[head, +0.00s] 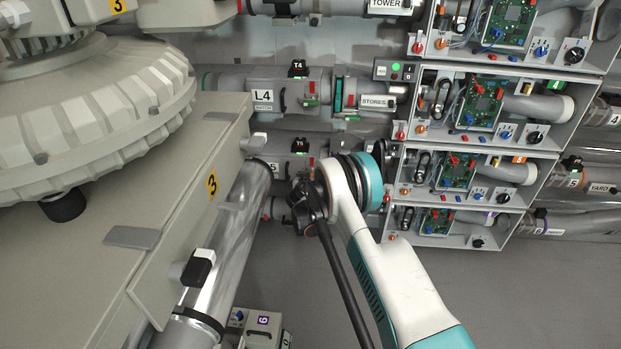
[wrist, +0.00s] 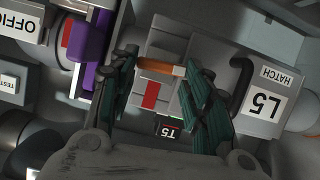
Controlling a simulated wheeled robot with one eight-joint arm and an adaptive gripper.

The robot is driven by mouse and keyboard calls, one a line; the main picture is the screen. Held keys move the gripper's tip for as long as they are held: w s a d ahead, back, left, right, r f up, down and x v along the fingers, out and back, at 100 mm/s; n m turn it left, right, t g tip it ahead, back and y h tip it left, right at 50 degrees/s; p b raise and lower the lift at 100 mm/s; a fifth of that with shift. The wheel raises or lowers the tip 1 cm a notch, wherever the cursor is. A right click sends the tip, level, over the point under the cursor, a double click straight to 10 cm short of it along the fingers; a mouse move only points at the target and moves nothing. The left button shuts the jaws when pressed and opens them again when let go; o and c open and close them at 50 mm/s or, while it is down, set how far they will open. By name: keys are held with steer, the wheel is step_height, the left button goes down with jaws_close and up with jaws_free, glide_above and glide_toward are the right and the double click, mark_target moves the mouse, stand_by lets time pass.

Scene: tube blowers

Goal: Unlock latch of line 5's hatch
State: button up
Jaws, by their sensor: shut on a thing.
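Line 5's hatch shows in the wrist view, upside down, with its "L5 HATCH" label (wrist: 270,95) to the right of my fingers. My gripper (wrist: 159,72) has its two dark green fingers over the hatch. A small orange-brown latch bar (wrist: 155,64) with a pale end lies between the fingertips, and they are shut on it. A red mark (wrist: 150,95) is on the grey body beside it. The "T5" tag (wrist: 168,130) sits below. In the head view my gripper (head: 305,198) is at line 5, below the T5 unit (head: 300,145); its fingertips are hard to make out there.
The line 4 pipe with its "L4" label (head: 263,96) runs just above. A clear tube (head: 235,220) slants at the left. Open electronics boxes (head: 480,175) stand at the right. A purple part (wrist: 92,45) is close to my left finger in the wrist view.

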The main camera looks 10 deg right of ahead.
steer(key=shift+w+a+f+n+g+h, duration=0.1)
steer(key=shift+a+n+g+h, duration=0.1)
steer(key=shift+n+h, duration=0.5)
steer(key=shift+a+n+g+h, duration=0.15)
steer(key=shift+n+h, duration=0.25)
steer(key=shift+n, duration=0.6)
steer(key=o, duration=1.1)
steer(key=shift+c, duration=0.2)
steer(key=v, duration=0.7)
steer(key=shift+a, duration=0.2)
